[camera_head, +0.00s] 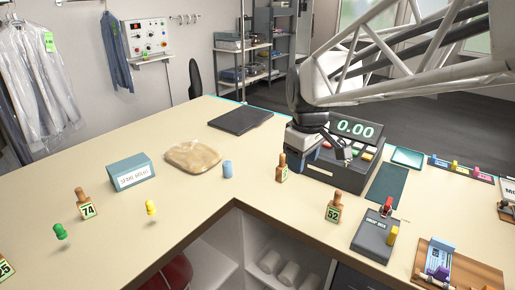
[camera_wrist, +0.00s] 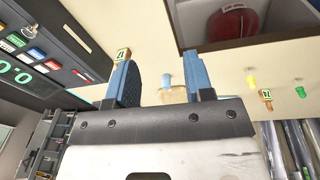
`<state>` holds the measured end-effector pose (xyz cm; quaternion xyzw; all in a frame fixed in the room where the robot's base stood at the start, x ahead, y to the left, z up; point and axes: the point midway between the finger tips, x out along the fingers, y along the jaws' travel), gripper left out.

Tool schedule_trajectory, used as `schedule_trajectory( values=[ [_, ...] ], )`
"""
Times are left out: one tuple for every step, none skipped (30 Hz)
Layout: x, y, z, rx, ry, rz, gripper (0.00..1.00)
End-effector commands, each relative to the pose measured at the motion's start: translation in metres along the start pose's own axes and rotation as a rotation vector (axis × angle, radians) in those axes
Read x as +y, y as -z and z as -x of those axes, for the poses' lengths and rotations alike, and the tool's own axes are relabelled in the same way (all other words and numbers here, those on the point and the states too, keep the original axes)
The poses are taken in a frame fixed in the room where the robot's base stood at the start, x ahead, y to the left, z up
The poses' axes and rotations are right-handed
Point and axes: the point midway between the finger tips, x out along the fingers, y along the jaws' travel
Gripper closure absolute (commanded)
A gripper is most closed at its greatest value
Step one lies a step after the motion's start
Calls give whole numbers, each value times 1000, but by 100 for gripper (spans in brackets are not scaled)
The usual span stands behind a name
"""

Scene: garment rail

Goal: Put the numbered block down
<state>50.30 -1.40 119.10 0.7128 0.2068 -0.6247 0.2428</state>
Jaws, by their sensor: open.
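Several numbered blocks with wooden handles stand upright on the beige counter (camera_head: 190,205). Block 52 (camera_head: 333,211) is at the front right, block 74 (camera_head: 86,208) at the left, and block 25 (camera_head: 5,267) is cut by the left edge. Another block (camera_head: 282,172), its number too small to read surely, stands left of the register. My gripper (camera_head: 342,154) is open and empty in front of the register, to the right of that block. In the wrist view, my gripper (camera_wrist: 164,70) has its blue fingers apart, with a numbered block (camera_wrist: 122,54) showing just beyond the left fingertip.
A register (camera_head: 340,150) reading 0.00 is close to my gripper. A grey box (camera_head: 376,238) with red and yellow parts and a wooden tray (camera_head: 470,272) stand front right. A blue cylinder (camera_head: 227,169), a tan bag (camera_head: 192,157) and a labelled box (camera_head: 131,172) are on the left counter.

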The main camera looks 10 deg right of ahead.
Motion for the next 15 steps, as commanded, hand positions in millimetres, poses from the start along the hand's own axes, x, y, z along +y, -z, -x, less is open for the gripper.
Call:
schedule_trajectory(
  values=[
    [-11, -12, 2, 8, -6, -44, 52],
    [-17, -19, 2, 11, -8, -74, 52],
    [-24, -28, 2, 16, -12, -114, 52],
    [-30, -35, 2, 20, -14, -143, 52],
    [-36, -41, 1, 23, -16, -173, 52],
    [-44, -50, 0, 28, -18, -213, 52],
    [-49, -57, -1, 32, -20, -243, 52],
    [-55, -64, -1, 36, -22, -273, 52],
    [-62, -72, -3, 42, -24, -312, 52],
    [-68, -79, -4, 47, -26, -342, 52],
    [-73, -86, -5, 51, -27, -372, 52],
    [-80, -94, -7, 57, -29, -410, 52],
    [-86, -100, -9, 60, -29, -439, 52],
    [-90, -106, -11, 64, -30, -466, 52],
    [-97, -114, -13, 69, -31, -500, 52]
  ],
)
